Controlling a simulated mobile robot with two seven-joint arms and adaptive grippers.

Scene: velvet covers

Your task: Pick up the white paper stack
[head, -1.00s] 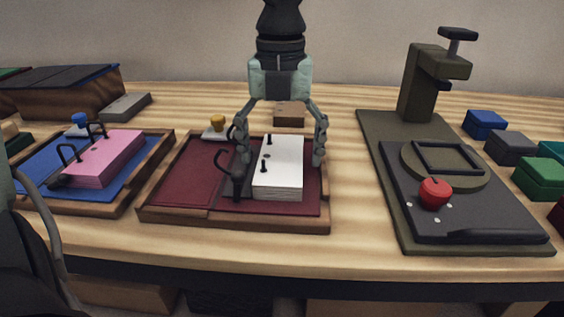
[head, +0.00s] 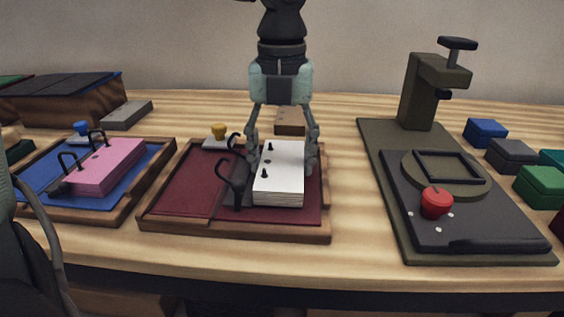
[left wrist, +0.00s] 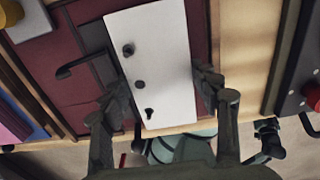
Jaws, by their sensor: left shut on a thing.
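The white paper stack (head: 280,187) lies in the dark red velvet cover (head: 185,190) with its wooden rim, on the right half. Dark round pegs show on its top, and black curved hooks (head: 235,178) stand along its left side. My left gripper (head: 281,163) comes down from above with one finger on each long side of the stack, shut on it. In the left wrist view the white stack (left wrist: 165,55) lies between the two fingers (left wrist: 162,88). The stack still appears to rest in the cover. My right gripper is not in view.
A blue-lined tray (head: 35,177) with a pink stack (head: 105,167) is at left. A dark press (head: 435,90) with a red knob (head: 436,202) stands at right. Small blue, grey and green boxes (head: 487,132) are at far right. Bare wood lies in front.

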